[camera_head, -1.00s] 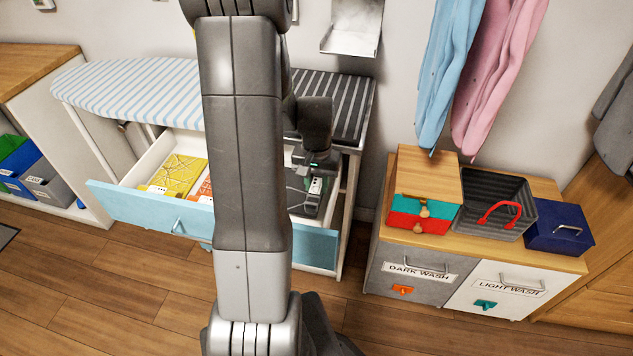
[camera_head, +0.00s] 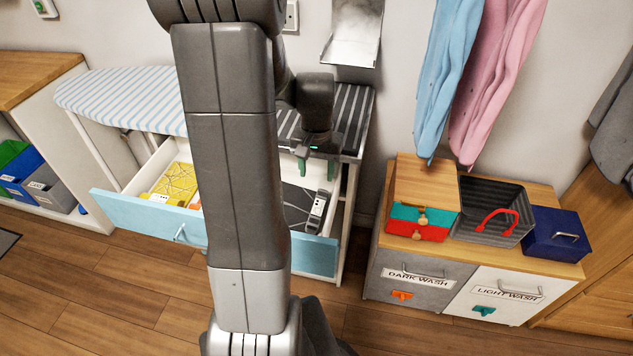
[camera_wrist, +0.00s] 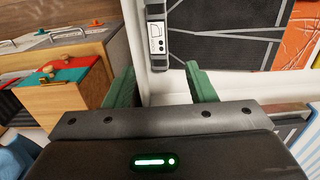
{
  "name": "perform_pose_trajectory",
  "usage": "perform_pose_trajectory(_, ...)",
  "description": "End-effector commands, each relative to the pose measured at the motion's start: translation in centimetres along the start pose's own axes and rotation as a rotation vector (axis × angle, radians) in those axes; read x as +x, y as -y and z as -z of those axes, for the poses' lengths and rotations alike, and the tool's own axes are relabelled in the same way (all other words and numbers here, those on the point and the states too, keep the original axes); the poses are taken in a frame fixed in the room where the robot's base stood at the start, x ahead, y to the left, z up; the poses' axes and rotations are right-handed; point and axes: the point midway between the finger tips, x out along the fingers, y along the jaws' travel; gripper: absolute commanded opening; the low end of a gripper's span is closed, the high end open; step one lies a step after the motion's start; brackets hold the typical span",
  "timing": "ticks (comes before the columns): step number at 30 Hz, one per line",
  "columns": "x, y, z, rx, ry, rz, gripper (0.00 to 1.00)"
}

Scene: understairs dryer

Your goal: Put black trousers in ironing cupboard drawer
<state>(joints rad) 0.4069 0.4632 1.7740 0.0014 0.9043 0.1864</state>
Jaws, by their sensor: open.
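The black trousers appear to be the flat black folded item with grey lines (camera_head: 296,207) in the right part of the open light-blue-fronted drawer (camera_head: 140,217). They also show in the wrist view (camera_wrist: 225,45). A grey tag-like piece with a white label (camera_head: 317,209) lies at their right side and shows beyond my fingers in the wrist view (camera_wrist: 157,35). My gripper (camera_head: 316,170) has its green fingers apart and is empty, above the drawer's right end. My arm hides the middle of the drawer.
A yellow folded item (camera_head: 175,184) lies in the drawer's left part. A striped ironing board (camera_head: 120,97) stands above. To the right, a cabinet with dark and light wash fronts (camera_head: 415,282) carries boxes and a basket (camera_head: 490,225); blue and pink clothes (camera_head: 480,90) hang above.

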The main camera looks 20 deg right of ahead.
Motion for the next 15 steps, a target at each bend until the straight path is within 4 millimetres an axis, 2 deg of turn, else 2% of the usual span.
perform_pose_trajectory(1,-1.4,0.0,0.1,0.0,-0.005,0.001,0.51)
perform_pose_trajectory(6,-3.9,0.0,0.1,0.0,-0.003,0.001,0.51)
perform_pose_trajectory(10,-4.8,0.0,0.0,0.0,-0.001,0.0,0.51)
perform_pose_trajectory(15,-5.1,0.0,0.0,0.0,0.0,0.0,0.51)
